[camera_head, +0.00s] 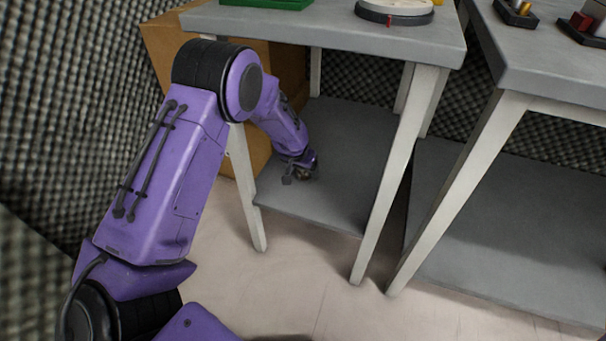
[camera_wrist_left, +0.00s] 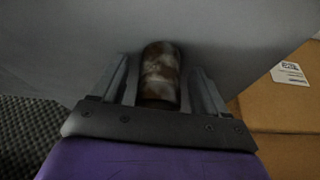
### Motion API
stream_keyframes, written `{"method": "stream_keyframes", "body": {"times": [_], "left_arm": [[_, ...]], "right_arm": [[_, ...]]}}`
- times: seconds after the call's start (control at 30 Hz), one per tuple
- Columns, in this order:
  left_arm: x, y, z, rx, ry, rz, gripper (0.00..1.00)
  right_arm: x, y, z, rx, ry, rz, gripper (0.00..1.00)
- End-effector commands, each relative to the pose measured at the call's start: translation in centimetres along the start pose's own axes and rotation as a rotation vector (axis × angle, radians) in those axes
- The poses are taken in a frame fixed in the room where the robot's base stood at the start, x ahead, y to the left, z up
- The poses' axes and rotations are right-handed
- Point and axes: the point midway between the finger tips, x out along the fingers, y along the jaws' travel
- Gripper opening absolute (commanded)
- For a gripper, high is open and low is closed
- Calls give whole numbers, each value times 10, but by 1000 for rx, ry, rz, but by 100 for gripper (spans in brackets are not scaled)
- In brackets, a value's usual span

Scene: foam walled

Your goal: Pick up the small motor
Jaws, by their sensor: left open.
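The small motor (camera_wrist_left: 161,74) looks like a short cylinder, mottled brown and whitish, in the middle of the left wrist view. It is on the grey lower shelf (camera_head: 340,135) of the left table. My left gripper (camera_head: 302,174) reaches down to this shelf under the tabletop. Its two fingers are open, one on each side of the motor, with a visible gap on both sides. The motor's near end is close to the gripper's palm. In the head view the motor is too small and too covered by the gripper to make out clearly. My right gripper is not in view.
The tabletop (camera_head: 330,27) is above my forearm, and its pale legs (camera_head: 397,170) stand around the shelf. Cardboard boxes (camera_wrist_left: 290,112) are close beside the gripper. A second table (camera_head: 545,60) stands to the right. Most of the lower shelf is bare.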

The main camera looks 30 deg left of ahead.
Motion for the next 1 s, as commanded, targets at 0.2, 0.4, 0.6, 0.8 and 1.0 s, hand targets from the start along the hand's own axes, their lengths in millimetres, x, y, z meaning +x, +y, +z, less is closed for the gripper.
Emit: {"method": "stream_keyframes", "body": {"times": [0.2, 0.4, 0.6, 0.8, 1.0], "left_arm": [[-1, 0, 0, 0, 0, 0, 68], [-1, 0, 0, 0, 0, 0, 5], [-1, 0, -1, 0, 1, 0, 5], [-18, 0, -8, -1, 3, 0, 5], [-69, 10, -9, 1, 1, 2, 5]], "right_arm": [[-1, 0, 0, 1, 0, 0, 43], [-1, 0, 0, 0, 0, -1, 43], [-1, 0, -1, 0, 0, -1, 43], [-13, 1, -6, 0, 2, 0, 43], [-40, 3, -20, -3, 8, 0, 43]]}}
